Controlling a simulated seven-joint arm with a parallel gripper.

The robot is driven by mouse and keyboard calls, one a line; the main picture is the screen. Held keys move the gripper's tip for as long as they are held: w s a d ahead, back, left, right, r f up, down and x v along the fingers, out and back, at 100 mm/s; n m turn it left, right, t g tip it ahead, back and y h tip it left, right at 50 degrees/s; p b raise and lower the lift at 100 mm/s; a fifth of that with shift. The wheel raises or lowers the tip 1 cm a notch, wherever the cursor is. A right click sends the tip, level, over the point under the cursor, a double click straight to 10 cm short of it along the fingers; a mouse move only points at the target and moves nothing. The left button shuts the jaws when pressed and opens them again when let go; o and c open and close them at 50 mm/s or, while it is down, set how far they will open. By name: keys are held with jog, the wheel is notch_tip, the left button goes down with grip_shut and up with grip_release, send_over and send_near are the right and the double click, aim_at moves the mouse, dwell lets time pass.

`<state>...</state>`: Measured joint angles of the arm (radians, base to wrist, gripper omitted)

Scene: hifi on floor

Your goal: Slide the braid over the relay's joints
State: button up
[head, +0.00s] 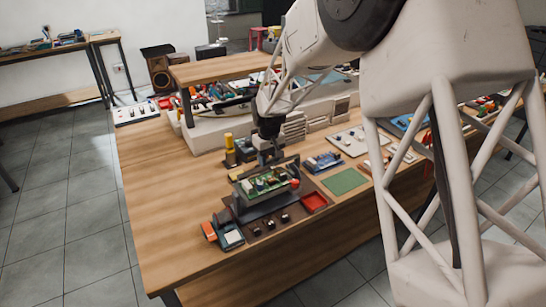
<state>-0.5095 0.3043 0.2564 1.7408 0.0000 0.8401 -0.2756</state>
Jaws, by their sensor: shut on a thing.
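A green circuit board (262,184) with several small parts on it sits in a dark holder (250,211) near the front of the wooden table. The relay cannot be told apart from the other parts at this size. My gripper (268,159) comes down from above, at the back edge of the board. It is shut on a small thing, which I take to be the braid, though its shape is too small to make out. Whether it touches the board's joints is hidden.
Near the board are a red tray (315,202), a green mat (345,181), a blue device (324,162), a yellow-topped item (228,142) and a meter-like device (230,236). Equipment crowds the back under a wooden shelf (222,68). The table's left part is clear.

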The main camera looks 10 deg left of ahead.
aim_at(269, 159)
jog(key=o, duration=1.3)
jog(key=shift+r, duration=0.15)
jog(key=shift+r, duration=3.8)
jog(key=shift+d, duration=0.1)
